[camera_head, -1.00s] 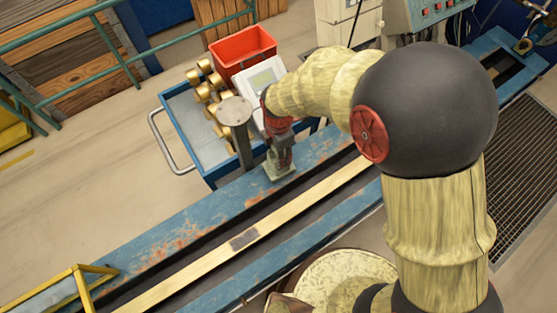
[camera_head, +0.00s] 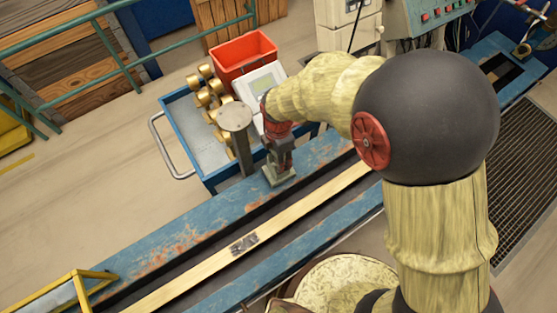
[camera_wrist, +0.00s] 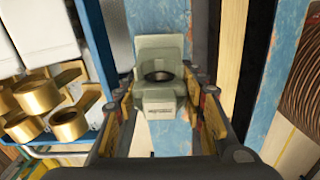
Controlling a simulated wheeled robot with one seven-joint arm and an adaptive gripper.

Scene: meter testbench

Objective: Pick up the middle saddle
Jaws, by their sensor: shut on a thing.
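The saddle is a grey-green block (camera_head: 279,179) on the blue, rust-stained rail of the bench, beside the trolley. In the wrist view it shows as a pale green block (camera_wrist: 160,50) with a dark round opening and a small label on its near face. My gripper (camera_head: 280,160) reaches down onto it from above. In the wrist view the fingers of my gripper (camera_wrist: 163,92) stand on either side of the saddle, shut on it. I cannot tell whether its base is clear of the rail. No other saddle can be made out.
A blue trolley (camera_head: 187,142) behind the bench holds brass fittings (camera_head: 207,90), a red bin (camera_head: 243,58) and a white device with a screen (camera_head: 262,88). A grey post with a round top (camera_head: 235,117) stands close left of my gripper. The rail is clear farther left.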

